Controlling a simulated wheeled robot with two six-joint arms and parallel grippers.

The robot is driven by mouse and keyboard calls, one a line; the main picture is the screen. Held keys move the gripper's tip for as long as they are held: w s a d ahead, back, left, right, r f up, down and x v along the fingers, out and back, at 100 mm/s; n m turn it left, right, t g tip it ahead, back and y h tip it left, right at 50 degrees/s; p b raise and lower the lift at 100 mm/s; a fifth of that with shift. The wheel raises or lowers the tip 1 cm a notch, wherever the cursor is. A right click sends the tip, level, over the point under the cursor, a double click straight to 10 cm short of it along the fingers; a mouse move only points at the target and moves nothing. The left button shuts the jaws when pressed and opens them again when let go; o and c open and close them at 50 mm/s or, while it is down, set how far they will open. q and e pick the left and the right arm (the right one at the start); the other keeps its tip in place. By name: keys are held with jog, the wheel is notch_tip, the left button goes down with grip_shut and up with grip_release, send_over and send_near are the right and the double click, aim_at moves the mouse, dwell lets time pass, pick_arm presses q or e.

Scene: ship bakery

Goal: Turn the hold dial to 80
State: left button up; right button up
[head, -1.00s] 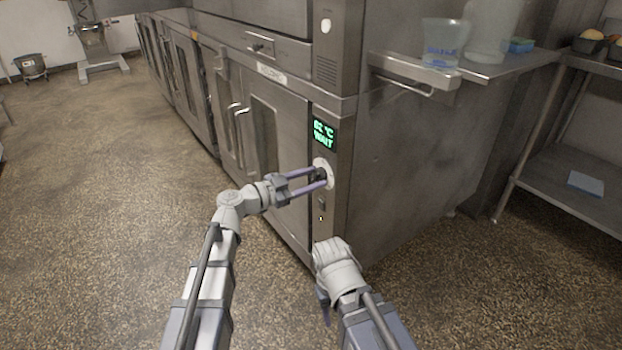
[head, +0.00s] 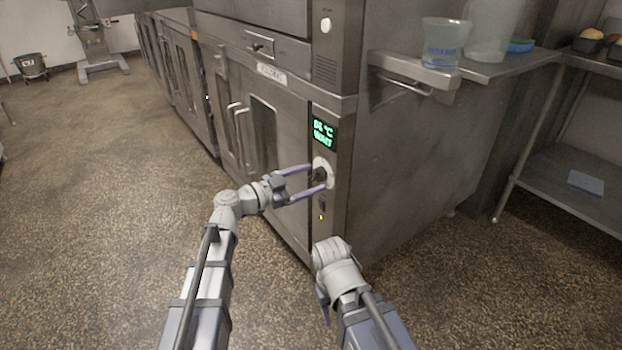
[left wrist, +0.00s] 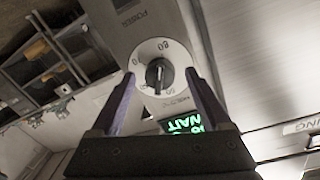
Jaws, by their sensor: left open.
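The hold dial (head: 321,164) is a white disc with a black knob (left wrist: 159,76) on the oven's narrow control panel. The knob's light line runs nearly up and down in that view. My left gripper (head: 317,177) is open, its purple fingers on either side of the knob with gaps. The green display (head: 323,132) reads a temperature in °C, blurred, above WAIT. My right gripper (head: 323,298) hangs low, mostly hidden by its wrist.
The oven door with its handles (head: 238,125) is left of the panel. A steel shelf (head: 415,70) with a clear tub (head: 442,42) sticks out on the right. Open floor lies left.

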pick_arm(q)
jog(key=v, duration=0.7)
jog(key=shift+s, duration=0.1)
jog(key=s+f+n+g+y, duration=0.3)
jog(key=s+f+n+y, duration=0.15)
jog(key=f, duration=0.35)
jog(key=s+f+n+g+y, duration=0.3)
jog(key=s+f, duration=0.2)
jog(key=f, duration=0.2)
jog(key=s+a+f+n+g+y+p, duration=0.1)
jog(key=s+a+f+n+g+y, duration=0.2)
jog(key=s+a+f+n+y, duration=0.35)
jog(key=s+d+r+m+y+p, duration=0.2)
jog(key=s+d+r+m+p, duration=0.1)
jog(key=s+d+r+p, duration=0.3)
notch_tip(320, 180, up, 38)
jog(key=d+p, duration=0.1)
jog(key=p, duration=3.5)
jog(key=shift+s+d+f+n+g, duration=0.15)
jog(key=shift+s+f+n+g, duration=0.05)
jog(key=shift+n+g, duration=0.1)
